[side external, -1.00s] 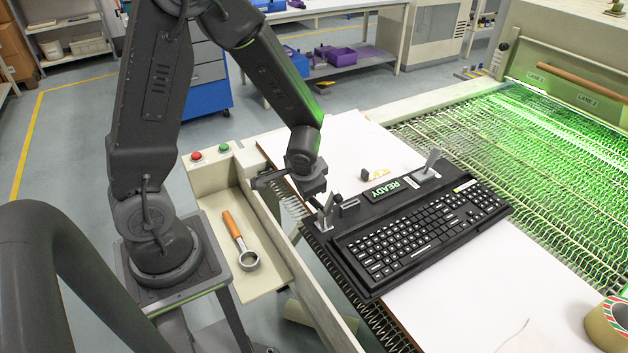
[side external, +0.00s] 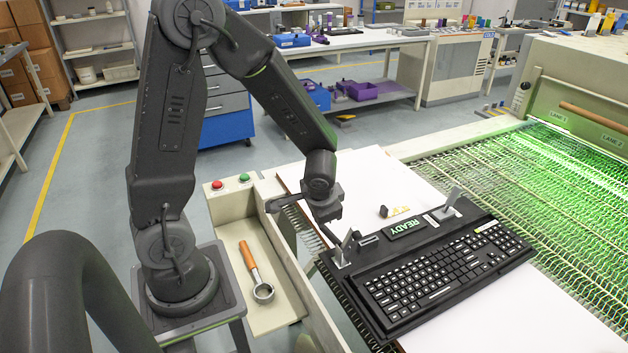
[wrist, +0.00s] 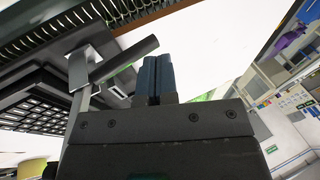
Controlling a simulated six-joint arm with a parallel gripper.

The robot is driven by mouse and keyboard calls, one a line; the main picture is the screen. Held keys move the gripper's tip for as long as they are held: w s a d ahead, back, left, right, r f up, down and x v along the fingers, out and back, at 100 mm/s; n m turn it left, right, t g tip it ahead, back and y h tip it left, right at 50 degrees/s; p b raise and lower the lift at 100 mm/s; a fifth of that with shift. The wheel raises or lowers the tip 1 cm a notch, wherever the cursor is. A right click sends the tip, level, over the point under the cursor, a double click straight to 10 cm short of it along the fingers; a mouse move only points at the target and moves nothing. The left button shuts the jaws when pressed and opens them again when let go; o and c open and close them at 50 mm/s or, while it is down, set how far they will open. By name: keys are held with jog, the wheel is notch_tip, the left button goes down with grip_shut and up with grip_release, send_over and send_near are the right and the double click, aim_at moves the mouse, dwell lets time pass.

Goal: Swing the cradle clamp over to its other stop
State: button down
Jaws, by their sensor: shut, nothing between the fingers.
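A black keyboard (side external: 440,268) lies in a dark cradle (side external: 375,256) with a lit READY panel (side external: 409,229). A grey clamp lever (side external: 347,242) stands tilted at the cradle's left end, and another grey lever (side external: 453,197) leans at its far right. My gripper (side external: 328,217) is above and just behind the left lever, with its fingers together and empty. In the wrist view my shut dark fingers (wrist: 156,78) point towards white surface. A grey lever bar (wrist: 125,59) on an upright post (wrist: 80,70) is close beside them; I cannot tell whether they touch.
A white board (side external: 480,315) lies under the cradle, beside a green-lit mesh conveyor (side external: 500,175). A cream tray (side external: 240,290) holds a wooden-handled tool (side external: 251,265). Red (side external: 217,184) and green (side external: 245,177) buttons sit behind it. A small dark knob (side external: 384,211) is behind the cradle.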

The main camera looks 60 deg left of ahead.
notch_tip(320, 180, up, 11)
jog(key=s+a, duration=0.2)
jog(key=s+d+r+t+h, duration=0.3)
jog(key=s+d+r, duration=0.5)
jog(key=d, duration=0.3)
jog(key=shift+d+r+h, duration=0.3)
jog(key=shift+d+h, duration=0.1)
jog(key=shift+s, duration=0.1)
